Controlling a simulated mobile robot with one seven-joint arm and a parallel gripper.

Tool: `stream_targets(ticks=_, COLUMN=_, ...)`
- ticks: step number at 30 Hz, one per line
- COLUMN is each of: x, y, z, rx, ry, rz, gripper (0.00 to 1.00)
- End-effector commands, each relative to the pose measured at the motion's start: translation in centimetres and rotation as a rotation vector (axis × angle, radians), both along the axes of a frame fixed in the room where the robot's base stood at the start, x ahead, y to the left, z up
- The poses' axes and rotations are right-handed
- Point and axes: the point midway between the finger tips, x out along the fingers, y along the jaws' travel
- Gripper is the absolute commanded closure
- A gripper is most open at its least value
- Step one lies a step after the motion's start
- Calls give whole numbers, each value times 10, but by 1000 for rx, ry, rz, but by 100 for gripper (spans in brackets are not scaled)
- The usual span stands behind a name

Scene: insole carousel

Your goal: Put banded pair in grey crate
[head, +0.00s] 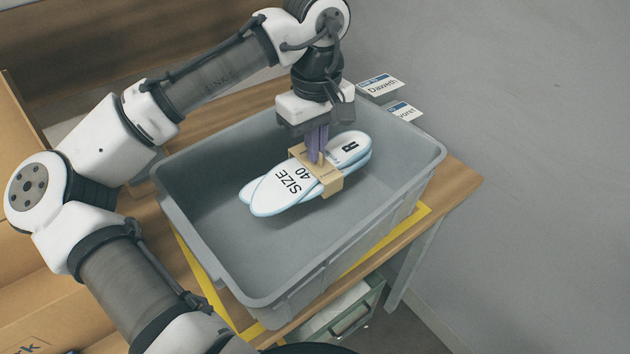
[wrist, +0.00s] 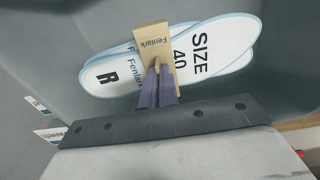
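The banded pair (head: 278,192) is two white insoles with pale blue edges, marked "SIZE 40" and "R", with a tan paper band (head: 333,187) around the middle. In the wrist view the pair (wrist: 205,48) shows the band (wrist: 153,38) printed "Fenlark". My gripper (head: 320,160) points down inside the grey crate (head: 225,285), its purple fingers close together at the band. In the wrist view the fingertips (wrist: 156,66) meet on a small part of the band. The pair is within the crate walls; whether it touches the floor I cannot tell.
The crate stands on a wooden table (head: 466,180) with yellow tape (head: 372,252) around it. Two name cards (head: 380,85) show beyond the crate's back edge. Cardboard boxes (head: 28,285) are at the left. A green-grey bin (head: 345,312) sits below the table.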

Motion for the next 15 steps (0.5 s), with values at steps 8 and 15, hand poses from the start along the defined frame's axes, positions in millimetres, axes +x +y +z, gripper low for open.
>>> stream_targets(ticks=8, x=0, y=0, z=-44, rx=0, ry=0, rz=-1, gripper=100)
stream_targets(ticks=15, x=0, y=0, z=-73, rx=0, ry=1, rz=-1, gripper=100)
